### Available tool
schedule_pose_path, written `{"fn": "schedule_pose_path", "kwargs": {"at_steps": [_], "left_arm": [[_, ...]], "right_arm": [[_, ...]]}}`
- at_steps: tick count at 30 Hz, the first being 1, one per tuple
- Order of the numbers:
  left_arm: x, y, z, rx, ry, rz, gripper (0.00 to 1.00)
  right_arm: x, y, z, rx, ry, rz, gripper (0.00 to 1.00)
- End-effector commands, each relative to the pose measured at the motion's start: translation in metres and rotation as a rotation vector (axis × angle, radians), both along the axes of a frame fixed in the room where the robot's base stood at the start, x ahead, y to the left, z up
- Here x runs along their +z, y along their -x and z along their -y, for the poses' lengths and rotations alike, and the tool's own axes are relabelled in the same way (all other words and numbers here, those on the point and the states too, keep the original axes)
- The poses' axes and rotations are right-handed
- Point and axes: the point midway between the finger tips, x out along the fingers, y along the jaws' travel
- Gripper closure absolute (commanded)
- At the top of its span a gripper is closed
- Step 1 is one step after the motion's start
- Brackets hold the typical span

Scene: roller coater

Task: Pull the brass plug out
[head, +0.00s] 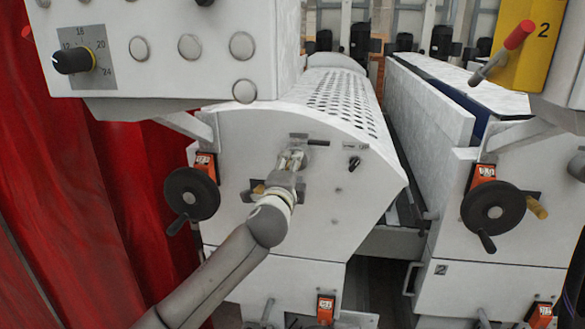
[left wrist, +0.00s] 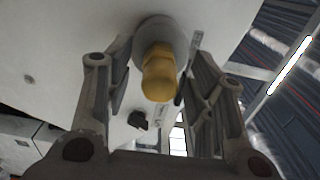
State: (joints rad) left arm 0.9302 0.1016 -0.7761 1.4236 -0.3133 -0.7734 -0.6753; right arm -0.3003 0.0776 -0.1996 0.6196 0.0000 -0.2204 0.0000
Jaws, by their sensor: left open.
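The brass plug (left wrist: 160,78) shows in the left wrist view, seated in a round grey collar (left wrist: 161,38) on the white machine wall. My left gripper (head: 291,158) is at the white end panel in the head view. In the left wrist view its open fingers (left wrist: 165,85) stand on either side of the plug, with gaps visible. In the head view the gripper largely hides this spot. A small brass-coloured piece (head: 259,189) shows beside my gripper there; I cannot tell if it is the same plug. My right gripper is not in view.
A black handwheel (head: 191,193) is left of my gripper. A small black knob (head: 354,163) is to its right. A control box (head: 170,45) overhangs above. A second machine unit with another handwheel (head: 493,208) stands right, across a narrow gap. A red curtain-like surface (head: 125,190) is at left.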

Motion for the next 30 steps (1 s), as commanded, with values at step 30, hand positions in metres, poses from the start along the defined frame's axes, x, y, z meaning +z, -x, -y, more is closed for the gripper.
{"fn": "schedule_pose_path", "kwargs": {"at_steps": [30], "left_arm": [[0.0003, 0.0, 0.0001, 0.0, 0.0, 0.0, 0.9]], "right_arm": [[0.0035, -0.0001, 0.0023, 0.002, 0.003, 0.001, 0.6]]}}
